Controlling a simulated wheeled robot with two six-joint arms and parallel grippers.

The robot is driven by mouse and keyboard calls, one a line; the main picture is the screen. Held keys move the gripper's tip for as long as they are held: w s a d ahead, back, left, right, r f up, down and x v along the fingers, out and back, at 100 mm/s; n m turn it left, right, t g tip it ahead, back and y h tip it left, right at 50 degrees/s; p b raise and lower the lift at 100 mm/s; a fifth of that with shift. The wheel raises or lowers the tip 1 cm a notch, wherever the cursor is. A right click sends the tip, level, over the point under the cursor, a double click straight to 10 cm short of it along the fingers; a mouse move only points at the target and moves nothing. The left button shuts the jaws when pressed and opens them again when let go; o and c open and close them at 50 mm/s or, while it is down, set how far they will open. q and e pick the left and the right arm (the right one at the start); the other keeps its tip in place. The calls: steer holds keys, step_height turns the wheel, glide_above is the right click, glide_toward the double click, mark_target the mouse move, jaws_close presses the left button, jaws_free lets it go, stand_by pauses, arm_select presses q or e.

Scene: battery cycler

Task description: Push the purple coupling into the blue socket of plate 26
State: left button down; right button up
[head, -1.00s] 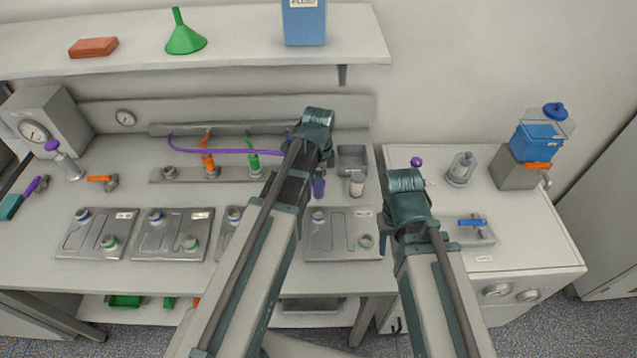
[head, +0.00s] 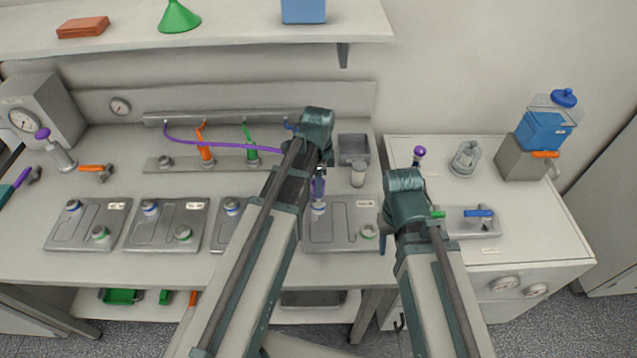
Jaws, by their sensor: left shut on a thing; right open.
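My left gripper (head: 318,172) is shut on the purple coupling (head: 318,188), on the end of a purple hose (head: 225,146). It holds the coupling upright, directly above or at the blue socket (head: 318,208) of the grey plate (head: 340,235) right of my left arm. I cannot tell whether the coupling touches the socket. The plate's label is too small to read. A white-and-green socket (head: 368,231) sits at the plate's right. My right gripper (head: 383,238) is open beside the plate's right edge, its fingers mostly hidden by my arm.
More grey plates (head: 160,238) line the bench to the left, one partly behind my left arm. Behind are a rack (head: 185,164) with orange and green couplings, a grey bin (head: 353,147) and a white-topped jar (head: 358,174). A valve block (head: 470,224) stands on the right cabinet.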

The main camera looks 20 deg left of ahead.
arm_select(q)
steer(key=shift+f+b, duration=0.4)
arm_select(e)
steer(key=shift+f, duration=0.35)
arm_select(q)
steer(key=shift+f+b, duration=0.3)
steer(key=shift+f, duration=0.05)
arm_select(e)
steer(key=shift+f, duration=0.35)
arm_select(q)
steer(key=shift+f, duration=0.15)
arm_select(e)
steer(key=shift+f, duration=0.2)
arm_select(q)
steer(key=shift+f+b, duration=0.3)
steer(key=shift+b, duration=0.2)
arm_select(e)
steer(key=shift+f, duration=0.3)
arm_select(q)
steer(key=shift+f+b, duration=0.5)
arm_select(e)
steer(key=shift+f, duration=0.5)
arm_select(q)
jaws_free()
steer(key=shift+r, duration=0.15)
arm_select(e)
steer(key=shift+r, duration=0.2)
